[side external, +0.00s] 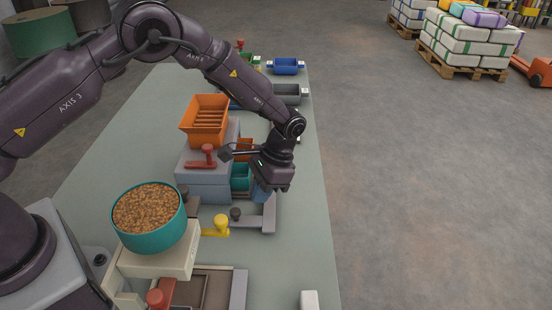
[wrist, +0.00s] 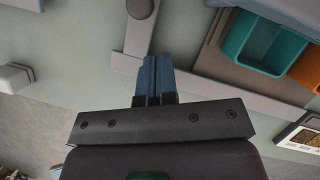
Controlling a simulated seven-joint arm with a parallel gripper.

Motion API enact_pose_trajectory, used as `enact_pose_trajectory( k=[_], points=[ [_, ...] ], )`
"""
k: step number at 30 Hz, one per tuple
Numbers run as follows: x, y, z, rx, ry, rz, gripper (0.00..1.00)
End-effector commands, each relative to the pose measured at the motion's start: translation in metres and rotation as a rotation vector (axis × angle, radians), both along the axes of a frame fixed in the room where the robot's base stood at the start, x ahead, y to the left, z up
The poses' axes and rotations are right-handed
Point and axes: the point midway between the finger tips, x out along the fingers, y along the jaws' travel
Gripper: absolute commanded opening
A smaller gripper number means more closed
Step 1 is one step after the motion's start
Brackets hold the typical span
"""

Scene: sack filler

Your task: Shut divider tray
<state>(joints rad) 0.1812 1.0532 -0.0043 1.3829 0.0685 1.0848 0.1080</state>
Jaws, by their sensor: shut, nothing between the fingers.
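A tray with a teal compartment (wrist: 262,45) and an orange compartment (wrist: 308,68) shows in the wrist view. In the side view its teal compartment (side external: 240,177) and orange compartment (side external: 244,148) show at the right side of the grey housing (side external: 206,178), partly behind my gripper. A long grey bar (wrist: 235,98) runs along the tray's outer edge. My gripper (side external: 261,192) points down beside the teal compartment, its blue fingers (wrist: 156,68) shut and empty. In the wrist view the fingertips overlap the bar near its end; I cannot tell whether they touch it.
An orange hopper (side external: 206,118) and a red handle (side external: 207,157) top the housing. A yellow knob (side external: 221,223) and a dark knob (side external: 235,214) stand nearby. A teal tub of brown pellets (side external: 150,232) stands at front left.

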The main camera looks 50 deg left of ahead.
Motion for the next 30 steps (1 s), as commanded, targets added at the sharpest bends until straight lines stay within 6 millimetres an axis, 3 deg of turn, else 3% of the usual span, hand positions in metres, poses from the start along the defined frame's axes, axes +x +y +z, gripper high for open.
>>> enact_pose_trajectory(
  k=[1,6,15,23,30],
  points=[
    [0.006,-0.002,0.017,-0.002,-0.008,0.000,0.00],
    [0.020,-0.007,0.054,-0.002,-0.008,0.000,0.00],
    [0.033,-0.012,0.089,-0.002,-0.004,-0.001,0.00],
    [0.042,-0.023,0.089,-0.001,0.001,-0.001,0.00],
    [0.028,-0.018,0.055,0.001,0.005,0.000,0.00]
  ],
)
